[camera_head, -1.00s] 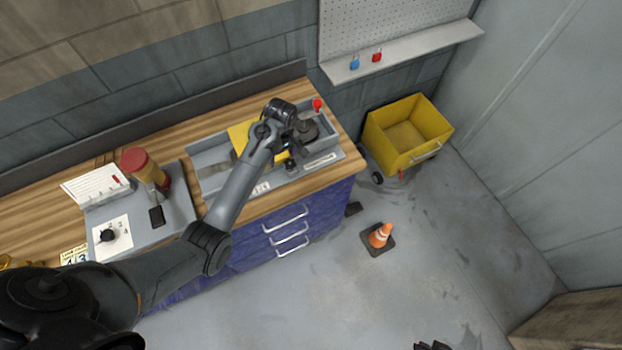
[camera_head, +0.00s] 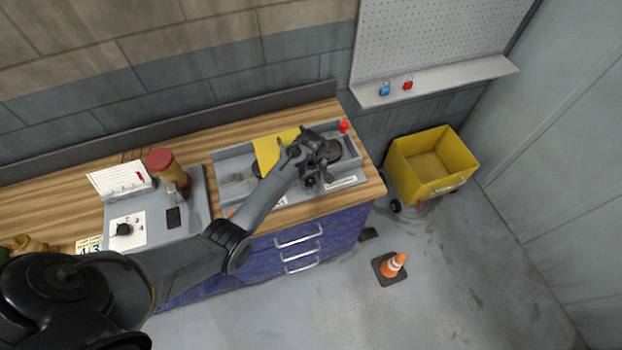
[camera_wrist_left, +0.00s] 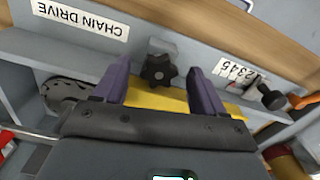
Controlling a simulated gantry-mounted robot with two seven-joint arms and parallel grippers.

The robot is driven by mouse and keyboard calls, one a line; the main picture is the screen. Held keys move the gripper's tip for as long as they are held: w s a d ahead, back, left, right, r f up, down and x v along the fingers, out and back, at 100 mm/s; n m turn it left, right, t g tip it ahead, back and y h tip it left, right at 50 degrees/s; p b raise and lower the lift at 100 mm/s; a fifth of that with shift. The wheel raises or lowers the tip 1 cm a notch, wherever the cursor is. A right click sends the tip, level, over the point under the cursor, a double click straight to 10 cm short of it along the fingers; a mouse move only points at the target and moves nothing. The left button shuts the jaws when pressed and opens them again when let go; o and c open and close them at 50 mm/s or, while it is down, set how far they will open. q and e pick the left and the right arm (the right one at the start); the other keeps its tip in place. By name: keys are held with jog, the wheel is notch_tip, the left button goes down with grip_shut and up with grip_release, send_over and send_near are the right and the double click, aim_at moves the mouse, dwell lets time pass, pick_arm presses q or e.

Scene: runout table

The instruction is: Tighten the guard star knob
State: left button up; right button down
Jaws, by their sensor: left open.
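The black star knob (camera_wrist_left: 159,70) sits on a grey bracket on the front wall of the grey chain-drive housing, in the left wrist view. The yellow guard plate (camera_wrist_left: 155,100) is just behind it, partly hidden by my gripper; its yellow sheet (camera_head: 268,152) also shows in the head view. My left gripper (camera_wrist_left: 159,66) is open, with one purple finger on each side of the knob and gaps on both sides. Whether the fingertips reach down to the knob's depth I cannot tell. In the head view my left gripper (camera_head: 316,178) hangs over the housing's front. My right gripper is not in view.
The housing (camera_head: 230,160) stands on the wooden bench (camera_head: 75,205). A black-knobbed lever (camera_wrist_left: 271,98) is right of the guard in the wrist view. A yellow cart (camera_head: 405,165) and cone (camera_head: 394,265) are right.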

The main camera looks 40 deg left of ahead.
pick_arm(q)
jog(key=shift+f, duration=0.25)
jog(key=c, duration=1.1)
jog(key=shift+o, duration=0.2)
jog(key=shift+r, duration=0.1)
jog(key=shift+r+m+p, duration=0.1)
jog(key=shift+m+p, duration=0.95)
jog(key=shift+m, duration=0.15)
jog(key=m+p, duration=0.1)
jog(key=m, duration=0.1)
jog(key=shift+s+m, duration=0.1)
jog(key=shift+m, duration=0.2)
jog(key=shift+m+p, duration=0.35)
jog(key=shift+m, duration=0.15)
jog(key=shift+f, duration=0.2)
